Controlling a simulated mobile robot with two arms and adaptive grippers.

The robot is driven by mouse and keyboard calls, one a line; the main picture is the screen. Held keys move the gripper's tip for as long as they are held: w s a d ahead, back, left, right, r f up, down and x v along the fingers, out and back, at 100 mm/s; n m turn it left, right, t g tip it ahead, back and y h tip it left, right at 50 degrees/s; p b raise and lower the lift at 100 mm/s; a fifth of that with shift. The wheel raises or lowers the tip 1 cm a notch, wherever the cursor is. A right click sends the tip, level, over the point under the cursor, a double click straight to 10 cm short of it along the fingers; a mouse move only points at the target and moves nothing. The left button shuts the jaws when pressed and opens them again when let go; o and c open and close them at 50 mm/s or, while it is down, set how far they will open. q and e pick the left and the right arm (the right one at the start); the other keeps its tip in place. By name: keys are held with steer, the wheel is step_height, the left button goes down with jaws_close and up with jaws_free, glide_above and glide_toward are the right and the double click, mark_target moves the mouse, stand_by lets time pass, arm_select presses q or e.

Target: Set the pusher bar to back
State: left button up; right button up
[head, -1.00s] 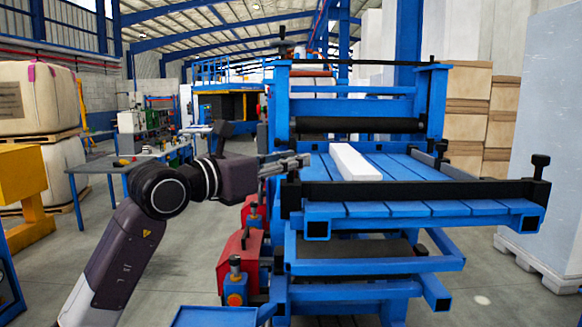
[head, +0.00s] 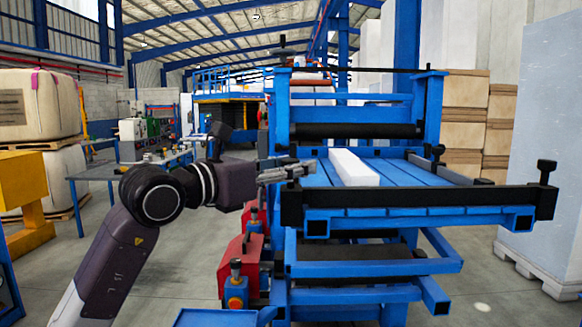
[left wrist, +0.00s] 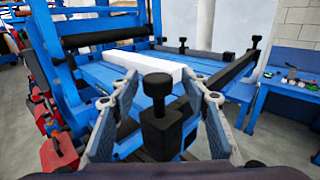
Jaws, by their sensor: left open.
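The pusher bar (head: 425,198) is a long black bar lying across the near end of the blue slatted table (head: 398,172). A black knob (head: 546,170) stands upright on its right end. My left gripper (head: 295,172) is over the bar's left end in the head view and hides that end's knob. In the left wrist view that knob (left wrist: 158,100) stands between the two open fingers of my left gripper; I cannot tell whether they touch it. The bar (left wrist: 232,72) runs away to the right there. My right gripper is not in view.
Red boxes (head: 240,262) stick out at the machine's left side. A workbench (head: 95,174) stands farther left. A tall pale panel stack (head: 550,130) stands right.

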arm_select(q)
steer(key=v, duration=1.2)
steer(key=shift+d, duration=0.15)
